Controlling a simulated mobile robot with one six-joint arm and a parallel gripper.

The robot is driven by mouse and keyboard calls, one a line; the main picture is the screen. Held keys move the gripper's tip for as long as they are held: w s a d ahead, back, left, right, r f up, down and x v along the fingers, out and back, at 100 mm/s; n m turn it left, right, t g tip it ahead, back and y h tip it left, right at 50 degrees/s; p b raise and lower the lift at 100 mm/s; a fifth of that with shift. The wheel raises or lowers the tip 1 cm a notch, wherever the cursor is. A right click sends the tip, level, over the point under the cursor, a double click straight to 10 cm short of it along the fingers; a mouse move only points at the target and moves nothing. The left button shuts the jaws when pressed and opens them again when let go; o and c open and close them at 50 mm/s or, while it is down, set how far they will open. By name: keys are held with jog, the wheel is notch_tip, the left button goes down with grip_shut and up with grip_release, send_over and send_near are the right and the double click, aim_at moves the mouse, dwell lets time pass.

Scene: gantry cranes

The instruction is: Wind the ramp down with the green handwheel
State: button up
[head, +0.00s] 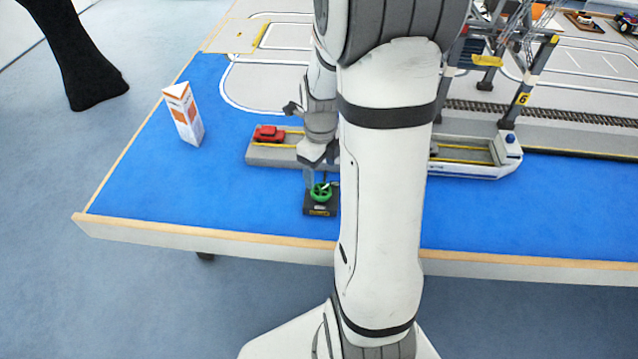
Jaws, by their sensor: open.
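The green handwheel (321,192) sits on a small dark box (319,211) with a yellow label, near the front edge of the blue table area. My gripper (322,180) points down right above and at the handwheel, partly over it. Its jaws are open; I cannot tell whether they touch the wheel. My arm hides the box's right side and the middle of the ferry. The grey ferry (470,166) lies behind the handwheel with a red car (268,133) on its left end. I cannot make out the ramp's angle.
A white and orange folded card (184,114) stands on the blue surface at left. A crane leg marked 6 (524,95) rises behind the ferry at right. The blue surface left of the box is clear. A wooden edge (200,233) bounds the table's front.

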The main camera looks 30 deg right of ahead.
aim_at(320, 189)
notch_tip(320, 189, down, 7)
jog(key=shift+r, duration=0.1)
jog(key=shift+c, duration=0.4)
jog(key=c, duration=0.9)
